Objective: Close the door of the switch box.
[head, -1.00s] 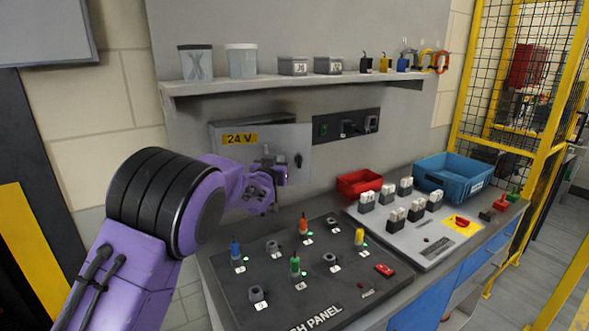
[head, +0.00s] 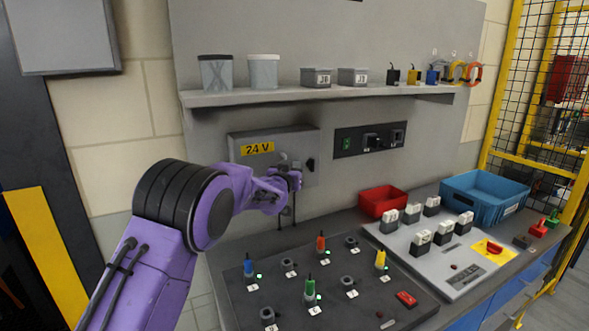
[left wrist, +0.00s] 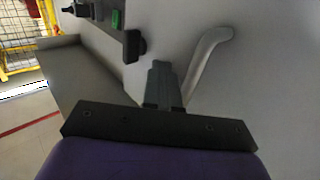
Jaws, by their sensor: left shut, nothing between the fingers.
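The grey switch box (head: 308,140) is on the back wall panel under the shelf. Its door, with a yellow 24 V label (head: 257,149) and a dark latch knob (head: 310,165), lies about flush with the box; I see no clear gap. My left gripper (head: 297,181) is shut and empty, at the lower right part of the door, and hides some of it. In the left wrist view its fingers (left wrist: 160,85) are close to a pale surface, near a dark knob (left wrist: 135,45). Contact cannot be told. My right gripper is not in view.
A dark switch strip (head: 369,139) is right of the box. A shelf (head: 330,94) with cups and small boxes is above. Below are a dark plug panel (head: 325,290), a red bin (head: 383,200) and a blue bin (head: 485,192).

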